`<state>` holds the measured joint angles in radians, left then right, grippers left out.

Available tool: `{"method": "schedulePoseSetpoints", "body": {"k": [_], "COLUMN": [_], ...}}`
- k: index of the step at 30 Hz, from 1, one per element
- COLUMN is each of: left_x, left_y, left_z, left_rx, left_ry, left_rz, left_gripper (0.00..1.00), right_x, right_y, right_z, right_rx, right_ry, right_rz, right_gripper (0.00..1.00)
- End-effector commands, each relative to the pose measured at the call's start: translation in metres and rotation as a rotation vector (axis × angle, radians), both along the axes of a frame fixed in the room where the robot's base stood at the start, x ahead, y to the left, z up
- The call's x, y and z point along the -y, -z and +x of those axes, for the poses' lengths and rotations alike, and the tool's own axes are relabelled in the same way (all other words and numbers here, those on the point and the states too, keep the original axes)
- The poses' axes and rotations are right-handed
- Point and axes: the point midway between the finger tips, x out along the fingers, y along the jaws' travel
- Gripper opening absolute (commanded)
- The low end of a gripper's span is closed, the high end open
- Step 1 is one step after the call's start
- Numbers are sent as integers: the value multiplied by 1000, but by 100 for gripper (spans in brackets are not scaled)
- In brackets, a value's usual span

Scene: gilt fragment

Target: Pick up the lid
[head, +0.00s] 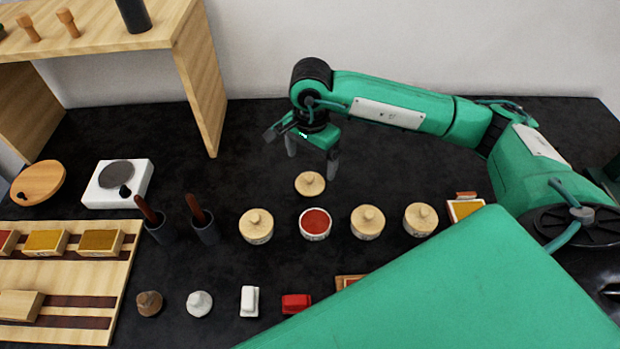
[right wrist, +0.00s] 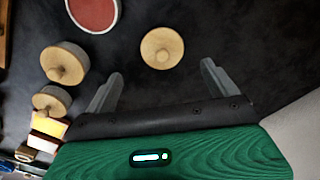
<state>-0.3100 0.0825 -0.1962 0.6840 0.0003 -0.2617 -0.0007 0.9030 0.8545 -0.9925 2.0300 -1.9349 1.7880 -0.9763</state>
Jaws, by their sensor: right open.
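A round wooden lid (head: 310,184) with a knob lies loose on the black table, just behind an open jar (head: 315,223) filled with red. In the right wrist view the lid (right wrist: 162,47) lies beyond the fingertips, roughly between their lines, and the red jar (right wrist: 95,10) is at the top edge. My right gripper (head: 312,162) is open and empty, above the table behind the lid and apart from it. Its two fingers also show in the right wrist view (right wrist: 162,75). My left gripper is not in view.
Lidded jars stand in a row with the red one: one to its left (head: 256,226) and two to its right (head: 367,222). Two dark cups with brown-handled tools (head: 205,230) stand further left. A wooden shelf (head: 200,80) rises at back left. Table behind the lid is clear.

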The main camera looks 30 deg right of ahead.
Motion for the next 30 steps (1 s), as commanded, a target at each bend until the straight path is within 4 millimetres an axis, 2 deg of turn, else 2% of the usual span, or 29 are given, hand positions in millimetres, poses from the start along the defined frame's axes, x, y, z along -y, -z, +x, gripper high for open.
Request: {"method": "schedulePoseSetpoints", "body": {"k": [3,10,14,18,27,30], "left_x": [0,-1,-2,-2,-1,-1], "left_y": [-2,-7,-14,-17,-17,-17], "left_z": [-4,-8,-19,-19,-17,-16], "left_rx": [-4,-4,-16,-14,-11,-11], "left_ry": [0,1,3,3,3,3], "left_rz": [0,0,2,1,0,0], "left_gripper": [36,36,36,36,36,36], "right_x": [0,0,0,0,0,0], "right_y": [15,30,49,68,75,75], "right_z": [0,1,2,3,4,4], "right_rx": [-3,-3,-5,-3,1,1], "right_ry": [1,2,1,1,1,1], "right_rz": [1,1,1,2,1,1], "right_gripper": [90,90,90,90,90,72]}}
